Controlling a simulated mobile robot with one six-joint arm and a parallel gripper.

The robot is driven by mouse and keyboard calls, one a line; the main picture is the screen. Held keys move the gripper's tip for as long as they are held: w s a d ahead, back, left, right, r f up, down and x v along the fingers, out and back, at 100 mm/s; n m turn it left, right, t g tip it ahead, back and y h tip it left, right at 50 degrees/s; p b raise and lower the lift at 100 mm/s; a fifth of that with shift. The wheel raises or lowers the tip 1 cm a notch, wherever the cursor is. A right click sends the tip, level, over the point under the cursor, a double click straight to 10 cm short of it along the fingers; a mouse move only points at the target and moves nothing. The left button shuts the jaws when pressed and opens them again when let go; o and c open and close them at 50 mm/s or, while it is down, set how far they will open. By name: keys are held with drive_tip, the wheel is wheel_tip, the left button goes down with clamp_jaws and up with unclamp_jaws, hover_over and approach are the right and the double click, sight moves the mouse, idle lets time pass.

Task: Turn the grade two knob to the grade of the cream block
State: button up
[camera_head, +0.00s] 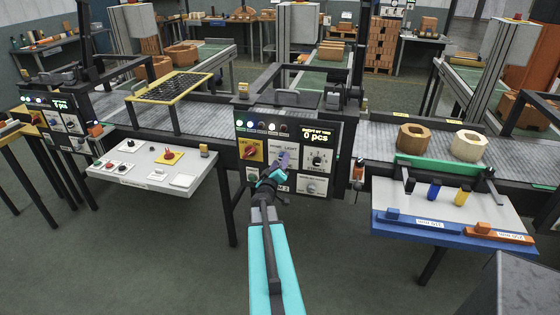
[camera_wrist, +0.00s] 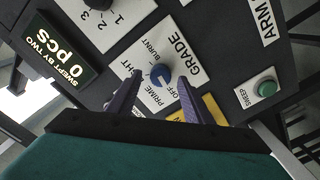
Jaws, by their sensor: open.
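The grade knob (camera_wrist: 161,75) is blue and round, on a white plate (camera_wrist: 187,62) marked GRADE, with OFF, PRIME, BURNT and a partly covered word ending in HT around it. Its pointer direction is too small to tell. My gripper (camera_wrist: 160,86) is open, its two purple-grey fingers on either side of the knob; I cannot tell whether they touch it. In the head view my gripper (camera_head: 276,168) is in front of the panel (camera_head: 335,125) and hides most of the knob. The cream block (camera_head: 468,145), pale and many-sided with a hole, sits on the conveyor at right.
An orange-brown block (camera_head: 413,138) stands left of the cream one. The panel also has a red-and-yellow switch (camera_head: 251,151), a numbered dial (camera_head: 318,159), a green button (camera_wrist: 267,89) and a display reading 0 pcs (camera_wrist: 50,55). A side table (camera_head: 445,208) stands at right.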

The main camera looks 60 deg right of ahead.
drive_tip(key=shift+w+d, duration=0.25)
drive_tip(key=shift+d, duration=0.45)
drive_tip(key=c, duration=0.9)
drive_tip(key=shift+a, duration=0.3)
drive_tip(key=shift+c, duration=0.8)
drive_tip(key=shift+d, duration=0.2)
